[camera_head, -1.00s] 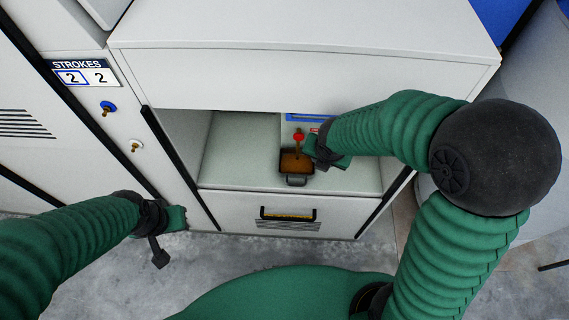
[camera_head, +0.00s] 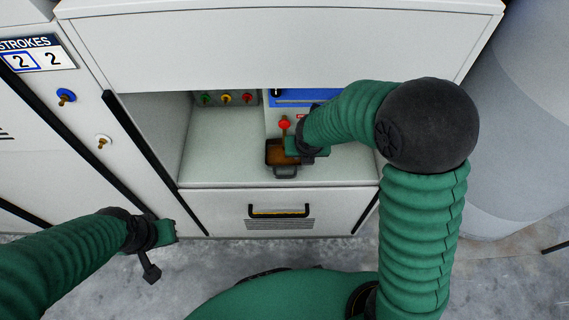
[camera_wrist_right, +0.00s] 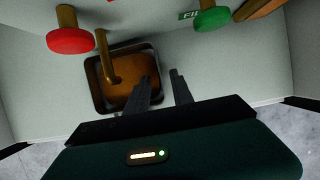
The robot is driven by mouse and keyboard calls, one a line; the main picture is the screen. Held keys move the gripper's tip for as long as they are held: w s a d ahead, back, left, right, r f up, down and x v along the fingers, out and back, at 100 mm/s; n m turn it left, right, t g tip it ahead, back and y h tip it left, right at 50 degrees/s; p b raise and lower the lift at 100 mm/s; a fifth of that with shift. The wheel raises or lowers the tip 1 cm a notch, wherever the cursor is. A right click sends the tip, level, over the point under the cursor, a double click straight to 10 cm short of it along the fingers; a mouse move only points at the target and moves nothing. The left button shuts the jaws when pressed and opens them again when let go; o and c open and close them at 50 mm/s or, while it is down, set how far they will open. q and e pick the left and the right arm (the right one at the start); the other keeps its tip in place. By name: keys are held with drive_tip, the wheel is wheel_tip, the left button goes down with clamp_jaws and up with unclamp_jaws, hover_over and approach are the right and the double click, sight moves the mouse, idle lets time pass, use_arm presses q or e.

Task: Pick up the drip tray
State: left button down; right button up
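The drip tray (camera_head: 284,171) is a small dark rectangular pan with brown contents and a front handle. It sits on the pale shelf (camera_head: 225,172) of the recess, below a tap with a red knob (camera_head: 284,124); it also shows in the right wrist view (camera_wrist_right: 97,88). My right gripper (camera_head: 293,147) is at the tray's right side. In the wrist view its fingers (camera_wrist_right: 161,76) are apart with nothing visible between them; one overlaps the tray's right part, the other is right of it. Contact is unclear. My left gripper (camera_head: 172,231) is low at the left, far from the tray; its fingers are unclear.
Green, yellow and red knobs (camera_head: 226,98) line the recess's back wall. A blue panel (camera_head: 305,97) is behind my right arm. Below the shelf is a drawer front with a dark handle (camera_head: 280,212). Shelf space left of the tray is clear.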

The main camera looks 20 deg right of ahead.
drive_tip(key=shift+w+f, duration=0.2)
drive_tip(key=shift+f, duration=0.4)
drive_tip(key=shift+r, duration=0.15)
clamp_jaws()
idle(0.8)
